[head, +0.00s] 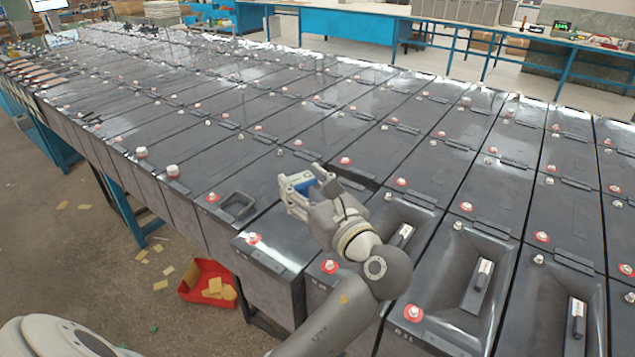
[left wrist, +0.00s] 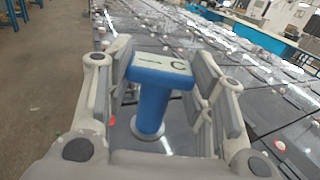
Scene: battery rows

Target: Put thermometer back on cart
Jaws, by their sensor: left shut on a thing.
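My left gripper (head: 303,187) is above the near part of the battery rows, close to the front edge. It is shut on a blue thing with a pale top face, which I take to be the thermometer (left wrist: 152,92). I cannot make out a cart. My right gripper is not in view.
Long rows of dark grey batteries (head: 240,160) with red-ringed terminals fill the middle. Some at the near right have recessed tops with a handle-like piece (head: 483,273). A red bin (head: 205,284) with yellowish scraps is on the floor. A blue bench (head: 350,25) stands behind.

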